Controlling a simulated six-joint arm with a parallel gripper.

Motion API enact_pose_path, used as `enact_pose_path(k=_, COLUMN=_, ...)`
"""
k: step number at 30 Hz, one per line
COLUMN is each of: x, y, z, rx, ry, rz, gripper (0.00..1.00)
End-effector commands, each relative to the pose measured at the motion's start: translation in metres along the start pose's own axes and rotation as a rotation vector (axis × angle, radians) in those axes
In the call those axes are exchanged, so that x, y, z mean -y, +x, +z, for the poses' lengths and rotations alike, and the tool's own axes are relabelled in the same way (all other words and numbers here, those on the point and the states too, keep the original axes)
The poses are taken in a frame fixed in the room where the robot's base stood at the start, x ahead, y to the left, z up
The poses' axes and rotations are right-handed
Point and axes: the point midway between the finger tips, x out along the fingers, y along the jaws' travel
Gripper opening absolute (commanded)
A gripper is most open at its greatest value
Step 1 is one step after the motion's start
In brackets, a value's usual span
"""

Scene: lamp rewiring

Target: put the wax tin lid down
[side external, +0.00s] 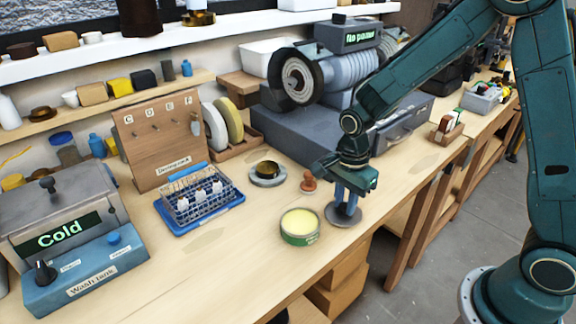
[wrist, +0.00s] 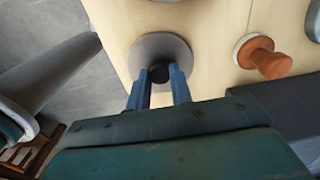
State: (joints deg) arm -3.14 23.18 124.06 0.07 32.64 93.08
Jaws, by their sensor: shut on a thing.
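The wax tin lid (side external: 344,215) is a grey disc with a dark knob. My gripper (side external: 347,198) points down and is shut on the knob. In the wrist view the lid (wrist: 150,42) shows beyond my blue fingers (wrist: 159,80), with the dark knob between them. The lid is at or just above the bench top; I cannot tell if it touches. The open wax tin (side external: 300,227), green with pale yellow wax, stands on the bench to the left of the lid.
A wooden-handled stamp (side external: 308,181) stands behind the tin; it also shows in the wrist view (wrist: 264,58). A round dish (side external: 267,174) and a blue tray (side external: 198,205) lie farther left. The bench's front edge (side external: 352,241) is close to the lid.

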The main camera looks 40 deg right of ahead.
Motion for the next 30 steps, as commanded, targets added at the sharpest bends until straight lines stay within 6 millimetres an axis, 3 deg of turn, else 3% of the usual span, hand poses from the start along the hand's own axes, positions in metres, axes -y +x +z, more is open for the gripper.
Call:
enact_pose_path(k=5, x=0.0, y=0.003, z=0.0, rx=0.0, ry=0.0, rz=0.0, gripper=0.0)
enact_pose_path(k=6, x=0.0, y=0.003, z=0.0, rx=0.0, ry=0.0, rz=0.0, gripper=0.25)
enact_pose_path(k=9, x=0.0, y=0.003, z=0.0, rx=0.0, ry=0.0, rz=0.0, gripper=0.43)
enact_pose_path(k=22, x=0.0, y=-0.001, z=0.0, rx=0.0, ry=0.0, rz=-0.001, gripper=0.43)
enact_pose_path(k=30, x=0.001, y=-0.024, z=0.0, rx=0.0, ry=0.0, rz=-0.005, gripper=0.43)
